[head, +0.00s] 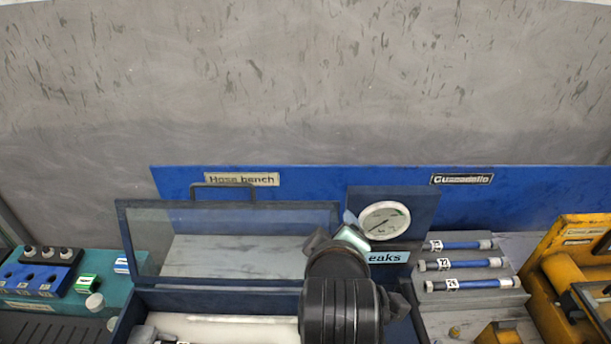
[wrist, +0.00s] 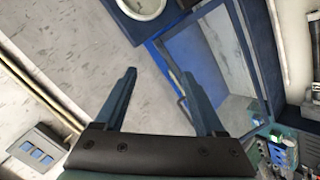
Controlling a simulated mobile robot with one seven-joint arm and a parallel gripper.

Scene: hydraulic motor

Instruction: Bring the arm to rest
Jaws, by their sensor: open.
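My gripper (wrist: 158,74) shows in the wrist view with its two dark fingers spread apart. Nothing is between the fingers. In the head view my dark arm rises from the bottom middle, in front of the hose bench. The arm hides most of the gripper there, so its fingers cannot be made out. The wrist view is tilted and shows part of the round gauge (wrist: 143,5) at the top and the clear lid (wrist: 215,65) to the right of the fingers.
The blue-framed clear lid (head: 236,258) stands raised left of my arm. The gauge (head: 384,221) is close behind the arm's end. Several blue hoses (head: 468,264) lie on a grey rack at right. A yellow unit (head: 580,270) stands far right, a teal block (head: 60,305) far left.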

